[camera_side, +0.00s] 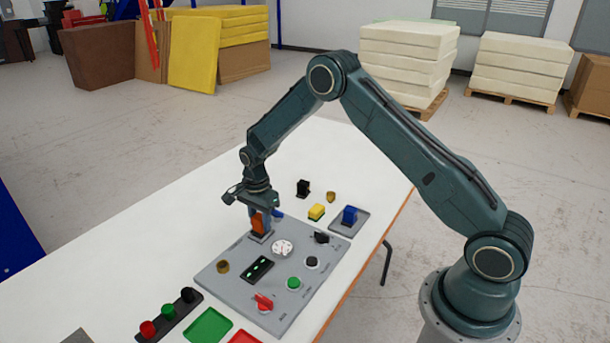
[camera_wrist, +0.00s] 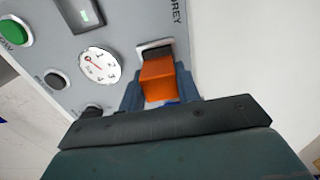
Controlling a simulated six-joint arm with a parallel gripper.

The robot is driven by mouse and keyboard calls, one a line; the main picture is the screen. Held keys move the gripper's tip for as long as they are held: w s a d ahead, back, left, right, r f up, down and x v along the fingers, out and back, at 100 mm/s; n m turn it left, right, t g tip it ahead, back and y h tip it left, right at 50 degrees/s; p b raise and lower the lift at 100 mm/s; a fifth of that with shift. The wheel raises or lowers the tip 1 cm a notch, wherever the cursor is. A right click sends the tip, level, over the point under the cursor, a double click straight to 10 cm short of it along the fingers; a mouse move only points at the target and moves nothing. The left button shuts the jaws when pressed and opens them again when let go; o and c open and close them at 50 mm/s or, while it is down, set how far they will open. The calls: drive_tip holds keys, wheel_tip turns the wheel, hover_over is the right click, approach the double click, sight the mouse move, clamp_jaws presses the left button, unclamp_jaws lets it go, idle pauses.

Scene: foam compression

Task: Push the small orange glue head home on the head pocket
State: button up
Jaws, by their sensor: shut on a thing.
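The small orange glue head (camera_side: 258,223) is upright between the fingers of my gripper (camera_side: 260,218) in the side view. The wrist view shows the orange head (camera_wrist: 158,80) with a blue-grey finger on either side, so my gripper (camera_wrist: 160,90) is shut on it. The head pocket (camera_side: 260,237) is a grey raised block at the far edge of the grey panel, directly under the head. In the wrist view the pocket (camera_wrist: 154,49) shows just beyond the head. I cannot tell how deep the head sits in it.
The grey panel (camera_side: 225,275) carries a white dial (camera_side: 282,248), a green button (camera_side: 293,283), a red switch (camera_side: 264,301) and black knobs.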

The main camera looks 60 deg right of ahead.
sight(260, 217)
drive_tip(key=shift+f, duration=0.4)
drive_tip(key=o, duration=1.2)
drive_tip(key=shift+c, duration=0.2)
wheel_tip(260, 217, up, 14)
